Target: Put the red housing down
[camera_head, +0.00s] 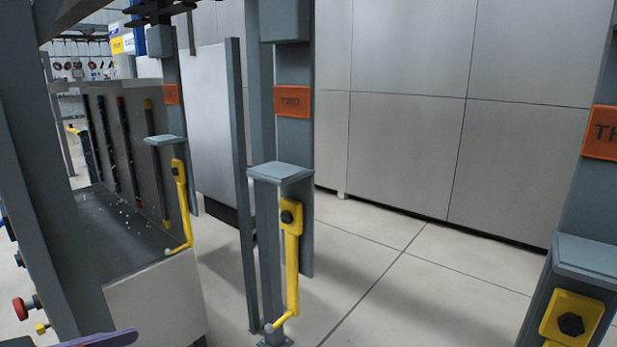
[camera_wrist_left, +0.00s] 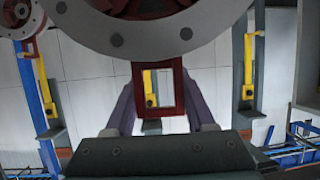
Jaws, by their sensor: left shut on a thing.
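The red housing (camera_wrist_left: 181,88) fills the top middle of the left wrist view, with a large grey flange (camera_wrist_left: 90,38) with bolt holes and a red rectangular loop below it. My left gripper (camera_wrist_left: 159,97) has its purple fingers on both sides of this loop and is shut on it. The top of the housing is cut off by the frame. The housing does not show in the head view. My right gripper is in neither view.
Grey posts with flat caps (camera_head: 281,172) and yellow cranked levers (camera_head: 291,255) stand in the head view. An orange sign reading TWO (camera_head: 294,101) is behind one. A dark speckled tray (camera_head: 115,235) is at left. A second red, grey-flanged part (camera_wrist_left: 20,22) shows top left in the wrist view.

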